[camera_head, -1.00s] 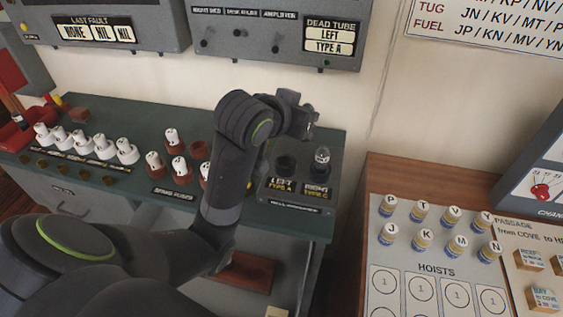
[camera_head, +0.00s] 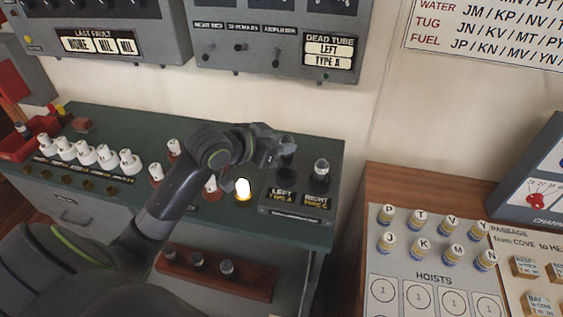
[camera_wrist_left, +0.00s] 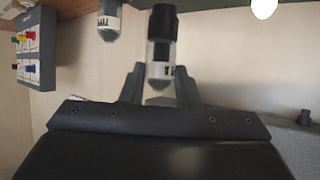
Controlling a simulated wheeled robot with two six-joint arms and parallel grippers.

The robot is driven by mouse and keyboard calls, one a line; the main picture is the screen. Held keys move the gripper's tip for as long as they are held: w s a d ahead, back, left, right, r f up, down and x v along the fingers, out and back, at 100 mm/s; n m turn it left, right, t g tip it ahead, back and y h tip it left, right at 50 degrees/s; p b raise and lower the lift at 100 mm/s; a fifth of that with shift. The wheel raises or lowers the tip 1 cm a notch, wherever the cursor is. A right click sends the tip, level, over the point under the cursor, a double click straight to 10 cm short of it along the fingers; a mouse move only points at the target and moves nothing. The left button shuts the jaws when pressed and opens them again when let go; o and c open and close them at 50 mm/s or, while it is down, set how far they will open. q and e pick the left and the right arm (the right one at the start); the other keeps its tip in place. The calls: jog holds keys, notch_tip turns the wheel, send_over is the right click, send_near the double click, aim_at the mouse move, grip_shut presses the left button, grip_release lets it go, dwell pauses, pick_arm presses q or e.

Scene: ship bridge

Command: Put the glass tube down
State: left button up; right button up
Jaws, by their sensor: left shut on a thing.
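My left gripper (camera_head: 279,147) is at the tube panel (camera_head: 266,209) on the green counter, over the socket marked LEFT TYPE A. It is shut on a glass tube (camera_wrist_left: 160,68). In the left wrist view the tube is clear, with a label band and a black end, between the two fingers. In the head view the gripper covers most of the tube and the left socket (camera_head: 285,174), so I cannot tell whether the tube is fully seated. A second glass tube (camera_head: 321,168) stands upright in the right socket. My right gripper is out of view.
A lit white bulb (camera_head: 243,188) and several white-topped pegs (camera_head: 86,153) stand left of the panel. A red-brown rack (camera_head: 222,276) with three tubes sits below the counter. A wooden desk with labelled pieces (camera_head: 388,214) is at right.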

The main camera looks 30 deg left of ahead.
aim_at(282, 160)
pick_arm(q)
jog(key=shift+f, duration=2.5)
jog(key=shift+f, duration=0.1)
jog(key=shift+f, duration=0.25)
jog(key=o, duration=1)
jog(key=shift+c, duration=0.2)
jog(key=shift+r, duration=0.15)
jog(key=v, duration=1.2)
jog(key=shift+r, duration=0.2)
